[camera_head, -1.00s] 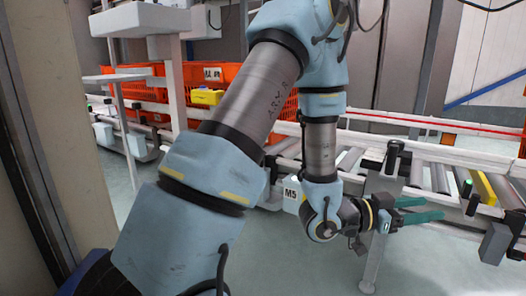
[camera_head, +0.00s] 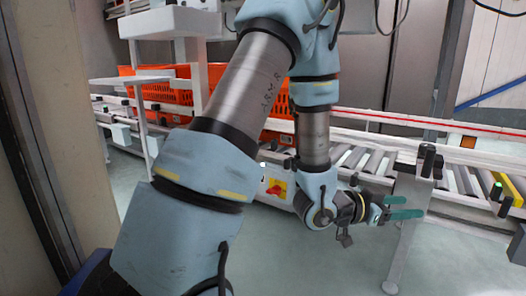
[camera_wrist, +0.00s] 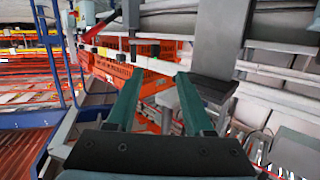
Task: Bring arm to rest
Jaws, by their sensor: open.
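My arm hangs bent across the middle of the head view. My gripper (camera_head: 404,207) points to the right at its end, in front of the roller conveyor. Its two green fingers are apart with nothing between them. In the wrist view my gripper (camera_wrist: 158,88) also shows open and empty, with orange totes (camera_wrist: 120,72) beyond the fingers.
A roller conveyor (camera_head: 375,160) with white rails runs behind my arm. Orange totes (camera_head: 172,95) stand at the back left. A conveyor leg (camera_head: 402,240) is close to the gripper. A beige wall edge (camera_head: 45,100) is at the left. The floor below the gripper is clear.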

